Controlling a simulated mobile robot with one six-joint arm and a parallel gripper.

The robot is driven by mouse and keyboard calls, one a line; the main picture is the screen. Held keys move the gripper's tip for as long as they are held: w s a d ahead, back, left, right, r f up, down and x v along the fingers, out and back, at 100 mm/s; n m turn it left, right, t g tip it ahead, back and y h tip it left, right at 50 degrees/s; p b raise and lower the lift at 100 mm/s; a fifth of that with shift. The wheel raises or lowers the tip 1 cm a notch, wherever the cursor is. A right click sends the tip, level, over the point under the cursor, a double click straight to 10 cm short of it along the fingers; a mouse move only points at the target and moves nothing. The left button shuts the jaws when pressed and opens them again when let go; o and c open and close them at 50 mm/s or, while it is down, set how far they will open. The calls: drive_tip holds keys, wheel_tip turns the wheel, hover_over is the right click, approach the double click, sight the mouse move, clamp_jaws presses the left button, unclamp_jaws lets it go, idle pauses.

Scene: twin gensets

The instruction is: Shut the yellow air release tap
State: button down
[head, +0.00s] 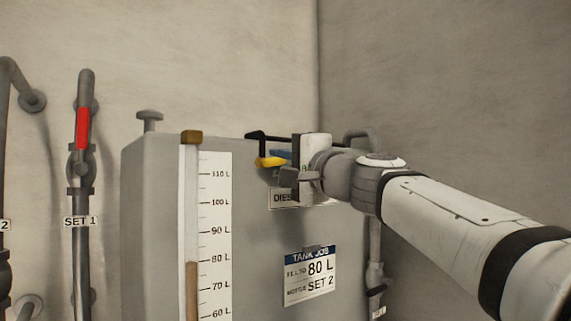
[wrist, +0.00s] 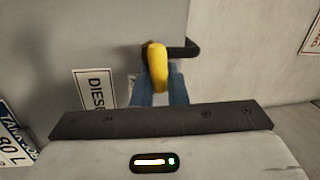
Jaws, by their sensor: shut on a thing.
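The yellow air release tap (head: 270,162) shows in the head view at the upper right of the grey tank's front, just below a black bent pipe (head: 262,136). In the wrist view the yellow tap (wrist: 157,66) stands between the blue fingers, with the black pipe (wrist: 186,50) running to the right behind it. My gripper (head: 281,156) reaches in from the right and is shut on the yellow tap.
The grey tank (head: 155,220) carries a level gauge (head: 215,230) and a tank job label (head: 311,275) reading 80 L, SET 2. A "DIESEL" label is partly hidden behind my gripper. A pipe with a red handle (head: 83,128), marked SET 1, stands at the left.

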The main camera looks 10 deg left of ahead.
drive_tip(key=shift+w+f+m+t+h, duration=0.1)
drive_tip(key=shift+f+m+t+h, duration=0.25)
drive_tip(key=shift+m, duration=0.65)
drive_tip(key=c, duration=1.5)
unclamp_jaws()
drive_tip(key=shift+d+r, duration=0.1)
drive_tip(key=shift+c, duration=0.2)
drive_tip(key=v, duration=0.8)
drive_tip(key=shift+b, duration=0.45)
drive_tip(key=shift+w+p, duration=0.1)
drive_tip(key=shift+p, duration=0.25)
